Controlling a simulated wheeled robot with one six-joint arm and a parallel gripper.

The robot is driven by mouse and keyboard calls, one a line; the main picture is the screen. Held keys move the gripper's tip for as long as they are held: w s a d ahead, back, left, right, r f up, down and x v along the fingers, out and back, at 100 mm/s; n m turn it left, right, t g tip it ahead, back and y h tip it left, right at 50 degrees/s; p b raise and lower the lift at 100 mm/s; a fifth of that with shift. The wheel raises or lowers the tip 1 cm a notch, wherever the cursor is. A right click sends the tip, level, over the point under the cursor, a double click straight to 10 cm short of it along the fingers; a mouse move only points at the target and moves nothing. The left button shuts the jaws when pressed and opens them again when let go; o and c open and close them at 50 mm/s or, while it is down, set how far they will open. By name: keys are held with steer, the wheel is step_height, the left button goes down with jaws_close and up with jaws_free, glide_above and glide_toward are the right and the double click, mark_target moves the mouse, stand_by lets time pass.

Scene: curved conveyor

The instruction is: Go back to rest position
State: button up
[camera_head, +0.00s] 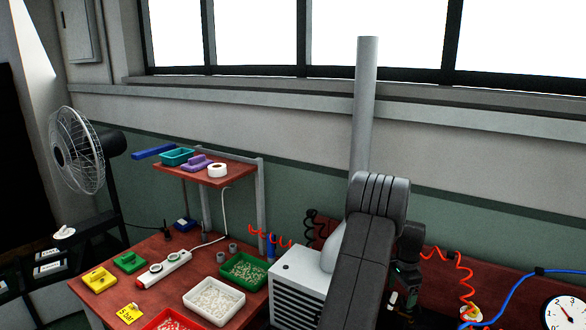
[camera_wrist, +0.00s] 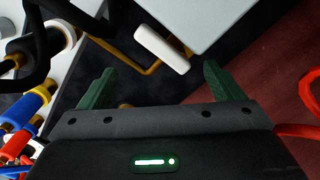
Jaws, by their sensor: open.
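My gripper (camera_wrist: 157,88) shows in the wrist view with its two green fingers spread wide apart. Nothing is between the fingers. Beyond them are a dark floor, a white box-like surface and a white rounded handle (camera_wrist: 162,48) on a yellow bar. In the head view my dark arm rises at the centre right, bent at the top. Its far end hangs down on the right side, and the fingers cannot be made out there.
A red-brown table (camera_head: 190,255) at left holds trays, including a white tray (camera_head: 214,301) and a green tray (camera_head: 243,270). A white vented box (camera_head: 298,290) stands beside my arm. A fan (camera_head: 78,150) is at far left. Coiled red cables and a gauge (camera_head: 566,314) are at right.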

step_height(320, 180, up, 12)
steer(key=b, duration=0.1)
steer(key=shift+b, duration=0.35)
